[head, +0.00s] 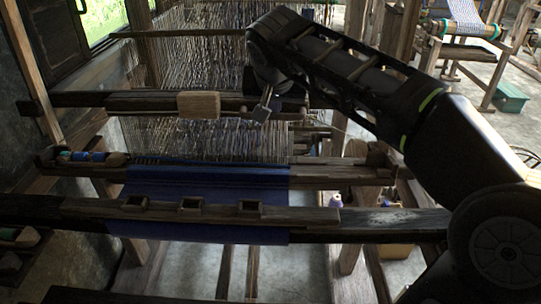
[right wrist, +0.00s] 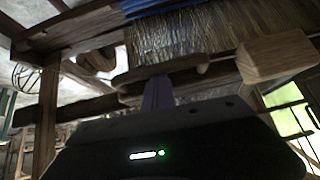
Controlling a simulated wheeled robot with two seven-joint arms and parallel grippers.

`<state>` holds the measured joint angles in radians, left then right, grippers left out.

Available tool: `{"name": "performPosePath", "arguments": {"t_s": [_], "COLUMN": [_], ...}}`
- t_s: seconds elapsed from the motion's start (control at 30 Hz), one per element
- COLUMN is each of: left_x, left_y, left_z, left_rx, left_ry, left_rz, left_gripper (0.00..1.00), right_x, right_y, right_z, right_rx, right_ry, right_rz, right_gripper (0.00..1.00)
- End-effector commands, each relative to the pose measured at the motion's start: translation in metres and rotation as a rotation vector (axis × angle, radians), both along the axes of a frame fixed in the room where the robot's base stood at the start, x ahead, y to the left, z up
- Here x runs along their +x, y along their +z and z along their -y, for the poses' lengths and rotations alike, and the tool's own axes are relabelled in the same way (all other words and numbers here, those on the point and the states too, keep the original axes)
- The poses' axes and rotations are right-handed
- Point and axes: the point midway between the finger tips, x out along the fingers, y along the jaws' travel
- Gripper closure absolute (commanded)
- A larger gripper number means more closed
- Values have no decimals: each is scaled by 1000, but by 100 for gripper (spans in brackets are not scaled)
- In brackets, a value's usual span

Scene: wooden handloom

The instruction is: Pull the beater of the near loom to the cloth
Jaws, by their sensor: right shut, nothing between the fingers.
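The near loom has blue cloth (head: 205,188) at its front, with pale warp threads (head: 200,140) running back from it. A dark wooden crossbar that looks like the beater (head: 140,103) spans the warp behind the cloth, apart from its edge. A pale wooden block (head: 198,104) sits on this bar and shows at the right of the right wrist view (right wrist: 275,57). My right gripper (head: 262,112) is shut and empty at the bar, right of the block. Its fingertips (right wrist: 157,92) are close to a wooden piece; contact is unclear. My left gripper is not in view.
A notched front beam (head: 300,215) crosses before the cloth. Blue spools (head: 85,156) lie at the left. Loom posts and side rails stand close around my right arm. Another loom (head: 465,50) and a green box (head: 510,98) are at the back right.

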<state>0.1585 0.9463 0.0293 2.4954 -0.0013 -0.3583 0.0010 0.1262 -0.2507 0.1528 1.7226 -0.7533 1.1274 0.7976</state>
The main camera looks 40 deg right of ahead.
Motion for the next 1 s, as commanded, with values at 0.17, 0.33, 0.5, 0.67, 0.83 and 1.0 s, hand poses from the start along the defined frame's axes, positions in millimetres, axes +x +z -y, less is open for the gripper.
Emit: {"name": "performPosePath", "arguments": {"t_s": [0.17, 0.33, 0.5, 0.67, 0.83, 1.0], "left_x": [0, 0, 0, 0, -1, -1], "left_y": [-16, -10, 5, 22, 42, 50], "left_z": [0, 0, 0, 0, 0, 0], "left_rx": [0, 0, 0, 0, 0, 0], "left_ry": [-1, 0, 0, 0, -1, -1], "left_rz": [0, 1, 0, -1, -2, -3], "left_gripper": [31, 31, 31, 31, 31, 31], "right_x": [-31, -24, -1, 25, 52, 67], "right_y": [-53, -49, -44, -40, -36, -37], "right_z": [-28, -22, -3, 19, 42, 55], "right_rx": [38, 39, 39, 38, 38, 37], "right_ry": [3, 3, 4, 4, 4, 5], "right_rz": [-120, -122, -125, -126, -124, -122], "right_gripper": [100, 100, 100, 100, 100, 100]}}
